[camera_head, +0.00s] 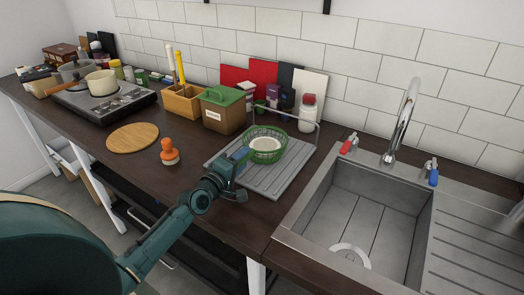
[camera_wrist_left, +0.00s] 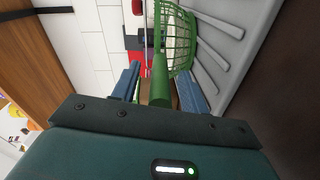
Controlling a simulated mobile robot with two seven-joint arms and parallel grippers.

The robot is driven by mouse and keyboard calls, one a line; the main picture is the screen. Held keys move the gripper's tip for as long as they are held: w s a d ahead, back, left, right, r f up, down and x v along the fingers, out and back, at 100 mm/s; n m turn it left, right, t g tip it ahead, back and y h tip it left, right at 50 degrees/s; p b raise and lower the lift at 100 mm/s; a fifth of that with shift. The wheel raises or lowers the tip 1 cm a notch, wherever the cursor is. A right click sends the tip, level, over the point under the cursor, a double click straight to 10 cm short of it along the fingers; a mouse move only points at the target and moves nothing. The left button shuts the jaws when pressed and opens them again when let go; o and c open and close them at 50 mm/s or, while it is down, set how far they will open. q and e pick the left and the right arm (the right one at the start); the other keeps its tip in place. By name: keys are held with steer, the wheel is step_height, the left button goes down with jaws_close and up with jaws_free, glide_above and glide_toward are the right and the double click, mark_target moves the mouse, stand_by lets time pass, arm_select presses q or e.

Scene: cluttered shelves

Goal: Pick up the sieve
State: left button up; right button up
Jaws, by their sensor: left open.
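The sieve (camera_head: 266,152) is a round green basket with a pale inside, sitting on the grey drying rack (camera_head: 272,184) left of the sink. In the left wrist view its mesh bowl (camera_wrist_left: 180,40) is at the top and its green handle (camera_wrist_left: 160,82) runs down between my fingers. My left gripper (camera_head: 240,157) is at the near left side of the sieve. In the left wrist view my left gripper (camera_wrist_left: 160,88) is open, with one blue finger on each side of the handle. My right gripper is not in view.
A steel sink (camera_head: 365,215) with a tap (camera_head: 403,125) lies to the right. An orange brush (camera_head: 169,152) and a round wooden board (camera_head: 133,138) lie left. Dark counter is free near the brush.

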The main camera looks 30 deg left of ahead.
arm_select(q)
steer(key=shift+w, duration=0.25)
steer(key=shift+c, duration=0.4)
jaws_close()
steer(key=shift+r, duration=0.1)
